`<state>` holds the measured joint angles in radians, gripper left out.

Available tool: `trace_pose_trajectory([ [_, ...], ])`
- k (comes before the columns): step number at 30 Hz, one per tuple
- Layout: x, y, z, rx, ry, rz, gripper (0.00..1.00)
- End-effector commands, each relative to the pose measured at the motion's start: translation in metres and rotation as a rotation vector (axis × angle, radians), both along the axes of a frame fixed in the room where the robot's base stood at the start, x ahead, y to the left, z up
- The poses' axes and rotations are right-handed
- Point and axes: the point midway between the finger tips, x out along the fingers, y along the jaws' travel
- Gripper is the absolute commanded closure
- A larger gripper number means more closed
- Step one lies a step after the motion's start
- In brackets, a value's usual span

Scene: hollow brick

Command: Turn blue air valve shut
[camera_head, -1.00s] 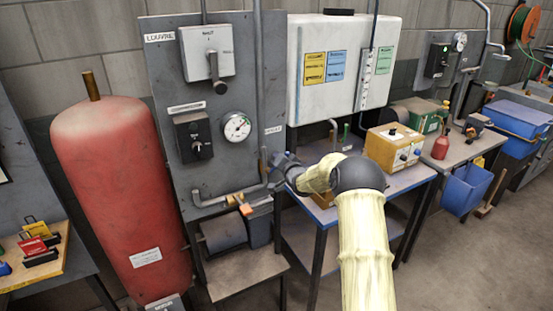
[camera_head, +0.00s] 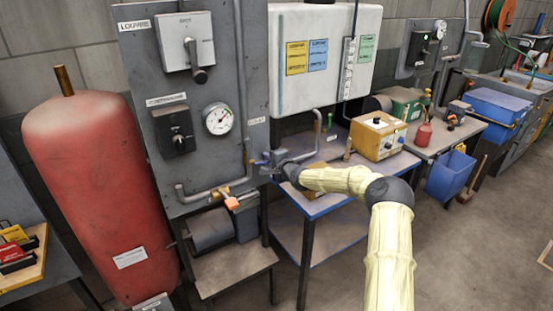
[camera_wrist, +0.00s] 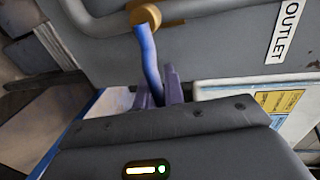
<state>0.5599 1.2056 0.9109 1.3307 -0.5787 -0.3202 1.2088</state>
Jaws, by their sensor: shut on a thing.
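The blue air valve's lever (camera_wrist: 148,55) shows in the wrist view, running down from a brass valve body (camera_wrist: 145,16) on a grey pipe. My gripper's purple-grey fingers (camera_wrist: 160,88) are closed around the lever's lower end. In the head view my gripper (camera_head: 266,162) is at the right edge of the grey panel (camera_head: 205,165), beside the pipe. The lever's far end is hidden between the fingers, and the lever is hard to make out in the head view.
An orange-handled valve (camera_head: 232,203) sits low on the panel, left of my gripper. A red tank (camera_head: 95,190) stands left. A blue-edged workbench (camera_head: 330,200) with a yellow box (camera_head: 378,137) is right. An OUTLET label (camera_wrist: 285,33) is beside the valve.

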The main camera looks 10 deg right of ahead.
Motion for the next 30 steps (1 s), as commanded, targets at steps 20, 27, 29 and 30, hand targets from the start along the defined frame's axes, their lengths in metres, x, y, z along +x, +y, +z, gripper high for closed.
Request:
trace_pose_trajectory([
  [20, -0.0003, 0.0066, -0.0032, 0.025, 0.013, 0.008, 0.68],
  [27, -0.0005, 0.0073, -0.0024, 0.025, 0.012, 0.009, 0.68],
  [29, -0.0013, 0.0070, -0.0021, 0.025, 0.012, 0.009, 0.68],
  [30, -0.0024, 0.0064, -0.0018, 0.024, 0.011, 0.009, 0.68],
])
